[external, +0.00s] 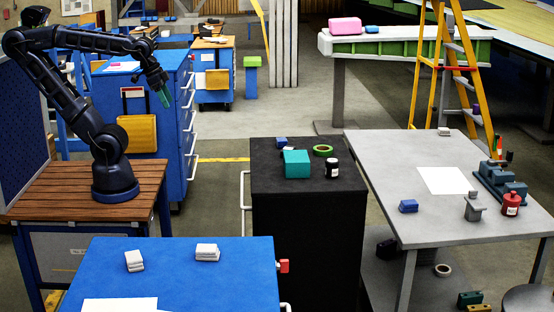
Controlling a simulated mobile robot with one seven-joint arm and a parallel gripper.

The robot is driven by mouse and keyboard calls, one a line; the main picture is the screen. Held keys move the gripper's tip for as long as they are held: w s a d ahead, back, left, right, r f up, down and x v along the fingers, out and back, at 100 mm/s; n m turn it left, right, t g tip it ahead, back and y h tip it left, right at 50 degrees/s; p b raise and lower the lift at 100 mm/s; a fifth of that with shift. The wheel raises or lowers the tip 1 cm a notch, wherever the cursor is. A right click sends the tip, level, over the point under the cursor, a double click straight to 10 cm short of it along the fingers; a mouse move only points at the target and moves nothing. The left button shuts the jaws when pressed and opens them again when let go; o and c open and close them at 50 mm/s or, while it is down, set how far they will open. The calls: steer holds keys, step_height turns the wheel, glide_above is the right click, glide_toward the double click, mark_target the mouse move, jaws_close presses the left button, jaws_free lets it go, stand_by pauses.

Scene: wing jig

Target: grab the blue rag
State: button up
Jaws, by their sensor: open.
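My gripper (165,97) is raised at the upper left, pointing down, far from both blue pieces. It is open and holds nothing that I can see. Its fingers are small in this view.
A teal box (296,163), a green tape roll (323,150) and a dark jar (332,168) stand on the black cabinet. A red bottle (511,203), a grey block (474,207) and a vise (500,183) stand on the grey table.

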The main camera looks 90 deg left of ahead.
steer(key=w+a+r+n+g, duration=0.1)
steer(key=w+a+r+n, duration=0.15)
steer(key=w, duration=0.45)
steer(key=w+a+r+n, duration=0.1)
steer(key=w+a+n, duration=0.15)
steer(key=w, duration=0.45)
steer(key=n+g, duration=0.4)
steer(key=n, duration=1)
glide_above(282, 139)
step_height(282, 139, down, 25)
steer(key=shift+a+f, duration=0.2)
steer(key=shift+f, duration=0.5)
step_height(282, 139, down, 10)
steer(key=shift+d+f, duration=0.1)
steer(key=shift+d, duration=0.05)
steer(key=c, duration=1.1)
